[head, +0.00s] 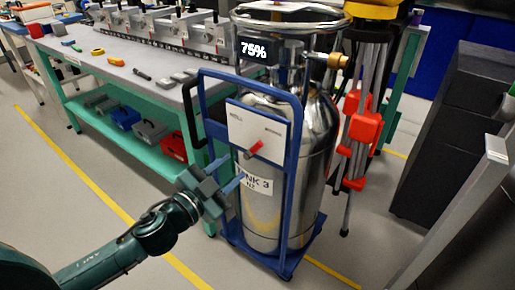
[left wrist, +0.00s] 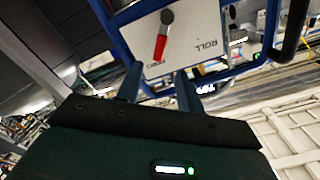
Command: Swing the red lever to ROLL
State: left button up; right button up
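The red lever (head: 255,149) sits on a white panel (head: 246,121) on the blue cart frame that carries a silver tank. In the left wrist view the lever (left wrist: 160,46) hangs from a round pivot and points at a partly hidden label, not at the word ROLL (left wrist: 207,47) to its right. My left gripper (head: 232,172) is in front of the panel, lower left of the lever. In the left wrist view its two fingers (left wrist: 159,84) are apart with nothing between them, and the lever lies beyond them. My right gripper is not in view.
A green-framed workbench (head: 115,70) is behind at left. A tripod with red clamps (head: 365,125) stands at right. The floor at left is clear.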

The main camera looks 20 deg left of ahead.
aim_at(255, 148)
pick_arm(q)
jog(key=x, duration=1)
jog(key=shift+w+d, duration=0.1)
jog(key=shift+c, duration=0.5)
grip_shut()
jog(key=shift+f, duration=0.1)
